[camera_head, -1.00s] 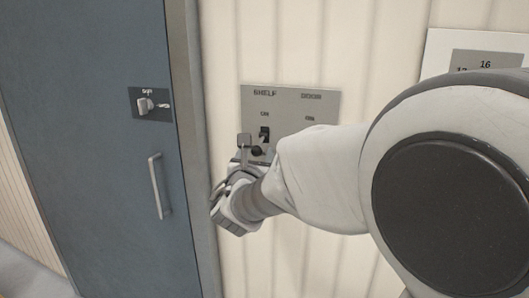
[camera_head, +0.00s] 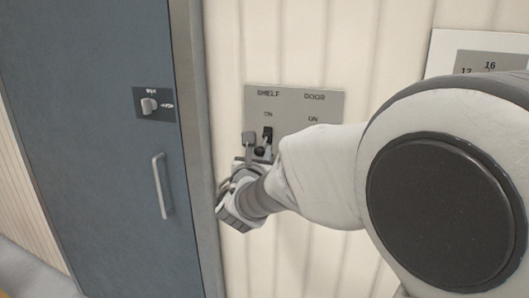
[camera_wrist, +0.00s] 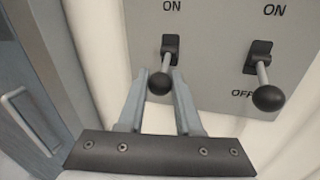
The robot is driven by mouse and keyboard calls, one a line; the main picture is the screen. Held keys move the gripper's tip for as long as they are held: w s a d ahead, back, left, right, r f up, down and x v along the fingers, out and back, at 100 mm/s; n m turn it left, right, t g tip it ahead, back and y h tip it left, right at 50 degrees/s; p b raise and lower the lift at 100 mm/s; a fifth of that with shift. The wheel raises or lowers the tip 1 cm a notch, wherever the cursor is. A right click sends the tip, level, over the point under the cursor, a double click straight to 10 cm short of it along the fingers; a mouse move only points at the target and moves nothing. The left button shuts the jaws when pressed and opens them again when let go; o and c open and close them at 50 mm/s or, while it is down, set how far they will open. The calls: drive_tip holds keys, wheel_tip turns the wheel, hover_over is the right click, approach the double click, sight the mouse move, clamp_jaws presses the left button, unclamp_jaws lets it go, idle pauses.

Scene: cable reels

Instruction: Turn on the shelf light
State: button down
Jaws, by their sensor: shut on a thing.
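The grey switch panel (camera_head: 292,105) is on the cream wall, marked SHELF on the left and DOOR on the right. The SHELF lever (camera_wrist: 159,84) has a black ball knob and hangs from a dark slot below an ON label. My gripper (camera_wrist: 162,74) has one finger on each side of this lever and is shut on it; it also shows at the panel in the head view (camera_head: 258,143). The lever appears to point downward and outward. The DOOR lever (camera_wrist: 268,97) stands free to the right, tilted down, beside a partly covered OFF label. My arm hides the panel's lower right in the head view.
A blue-grey door (camera_head: 95,90) with a bar handle (camera_head: 161,186) and a small knob plate (camera_head: 150,104) is left of the panel. A door frame (camera_head: 192,120) stands close to my gripper. Another sign (camera_head: 489,62) is at the upper right.

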sight(259, 147)
drive_tip(key=shift+r, duration=0.15)
drive_tip(key=g+p, duration=0.1)
drive_tip(key=p, duration=0.1)
drive_tip(key=r+g+p, duration=0.1)
drive_tip(key=p, duration=0.2)
drive_tip(key=shift+s+r+m, duration=0.15)
drive_tip(key=shift+r+m, duration=0.1)
drive_tip(key=shift+m, duration=0.05)
drive_tip(key=r+g+p, duration=0.1)
drive_tip(key=p, duration=0.4)
drive_tip(key=r+g+y+p, duration=0.1)
drive_tip(key=g+p, duration=0.1)
drive_tip(key=p, duration=0.3)
drive_tip(key=shift+s+m+g, duration=0.1)
drive_tip(key=shift+m+g, duration=0.2)
drive_tip(key=shift+m, duration=0.1)
drive_tip(key=g+p, duration=0.1)
drive_tip(key=p, duration=0.2)
drive_tip(key=g+p, duration=0.1)
drive_tip(key=p, duration=0.3)
drive_tip(key=shift+r+p, duration=0.3)
drive_tip(key=shift+r, duration=0.1)
drive_tip(key=shift+g+y+p, duration=0.3)
drive_tip(key=shift+g+p, duration=0.1)
drive_tip(key=shift+p, duration=0.5)
drive_tip(key=shift+w+r+m+g+p, duration=0.1)
drive_tip(key=shift+w+m+g+p, duration=0.2)
drive_tip(key=shift+g+p, duration=0.75)
drive_tip(key=shift+t+p, duration=0.3)
drive_tip(key=shift+t, duration=0.05)
